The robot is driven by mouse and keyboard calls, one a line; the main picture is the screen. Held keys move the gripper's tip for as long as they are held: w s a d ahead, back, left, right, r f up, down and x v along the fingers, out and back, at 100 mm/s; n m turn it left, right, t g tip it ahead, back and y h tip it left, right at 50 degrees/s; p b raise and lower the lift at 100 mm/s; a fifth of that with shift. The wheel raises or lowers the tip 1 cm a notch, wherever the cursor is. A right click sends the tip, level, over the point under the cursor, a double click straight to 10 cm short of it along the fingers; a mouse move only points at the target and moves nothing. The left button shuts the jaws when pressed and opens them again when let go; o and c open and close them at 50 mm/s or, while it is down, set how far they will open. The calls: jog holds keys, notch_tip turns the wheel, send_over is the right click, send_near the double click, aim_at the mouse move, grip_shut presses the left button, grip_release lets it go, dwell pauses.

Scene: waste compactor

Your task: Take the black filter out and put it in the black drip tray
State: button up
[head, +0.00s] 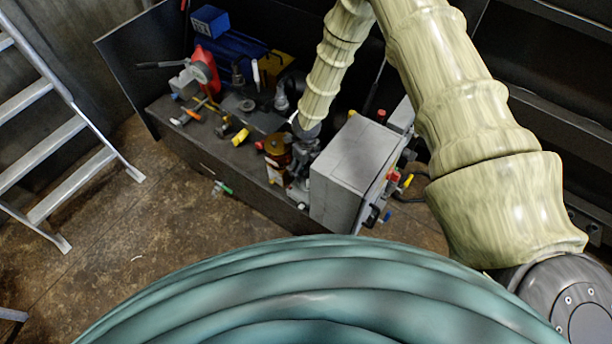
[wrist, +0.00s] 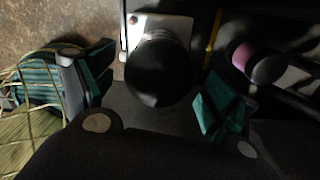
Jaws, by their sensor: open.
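In the wrist view, a round black part that looks like the black filter (wrist: 158,72) stands out in front of a pale metal plate. My gripper (wrist: 158,84) is open, with one green-padded finger to the left of the black part and the other to its lower right. I see gaps on both sides, and the depth between fingers and part is hard to judge. In the head view, my gripper (head: 305,148) is small and dark, between an orange-brown housing and a grey box. I cannot make out the filter or the black drip tray there.
The grey box (head: 347,172) stands close to the right of my gripper. The orange-brown housing (head: 277,150) is close on its left. A red machine (head: 204,70) and loose tools crowd the dark bench. A ladder (head: 60,130) stands at left. A pink-banded black part (wrist: 258,62) is at right in the wrist view.

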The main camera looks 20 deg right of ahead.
jog(key=m, duration=0.4)
jog(key=shift+b, duration=0.4)
jog(key=m, duration=0.4)
jog(key=m+b, duration=0.1)
jog(key=m, duration=0.2)
jog(key=shift+m, duration=0.3)
jog(key=m, duration=0.3)
jog(key=shift+m, duration=0.4)
jog(key=c, duration=1.1)
jog(key=n, duration=0.5)
jog(key=shift+p, duration=0.3)
jog(key=shift+r+n+p, duration=0.15)
jog(key=shift+n+p, duration=0.25)
jog(key=shift+n, duration=0.6)
jog(key=n, duration=0.3)
jog(key=shift+p, duration=0.35)
